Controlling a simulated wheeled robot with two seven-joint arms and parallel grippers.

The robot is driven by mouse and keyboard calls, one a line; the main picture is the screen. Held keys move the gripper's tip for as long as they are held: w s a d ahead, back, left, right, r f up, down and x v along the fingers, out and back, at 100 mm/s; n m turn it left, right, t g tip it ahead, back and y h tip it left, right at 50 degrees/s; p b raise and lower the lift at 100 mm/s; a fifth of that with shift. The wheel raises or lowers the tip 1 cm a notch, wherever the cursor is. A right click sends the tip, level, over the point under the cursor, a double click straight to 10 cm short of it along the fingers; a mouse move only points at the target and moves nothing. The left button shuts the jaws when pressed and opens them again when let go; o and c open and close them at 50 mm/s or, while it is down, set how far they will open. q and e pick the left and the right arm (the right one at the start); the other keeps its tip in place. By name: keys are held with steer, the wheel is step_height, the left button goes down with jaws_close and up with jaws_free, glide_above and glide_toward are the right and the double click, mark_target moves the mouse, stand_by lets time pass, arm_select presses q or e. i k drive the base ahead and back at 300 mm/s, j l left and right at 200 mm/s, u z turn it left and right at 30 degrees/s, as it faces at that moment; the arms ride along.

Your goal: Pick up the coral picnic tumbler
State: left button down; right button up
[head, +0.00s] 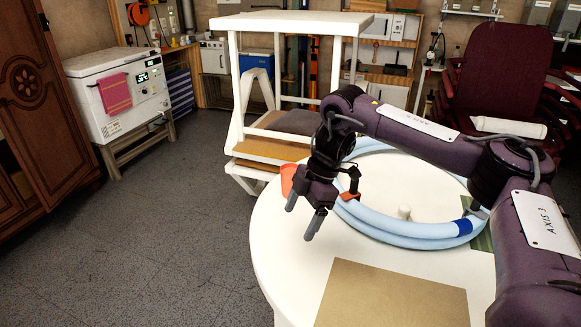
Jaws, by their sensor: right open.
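The coral tumbler (288,179) stands near the far left edge of the round white table, mostly hidden behind my right gripper. My right gripper (302,216) is open, with its two grey fingers pointing down and to the left. It is in front of the tumbler in the head view, and I see nothing between its fingers. I cannot tell how far apart the gripper and the tumbler are in depth. A small orange-red patch shows just right of the gripper, and I cannot tell what it belongs to. My left gripper is not in view.
The white table (283,258) also holds a coiled light-blue hose (395,238), a small white peg (404,212) and a tan mat (392,297). A white stepped frame (245,120) stands behind it. The floor on the left is clear.

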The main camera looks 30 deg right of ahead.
mark_target(287, 171)
steer(key=i+l, duration=0.6)
steer(key=i, duration=0.15)
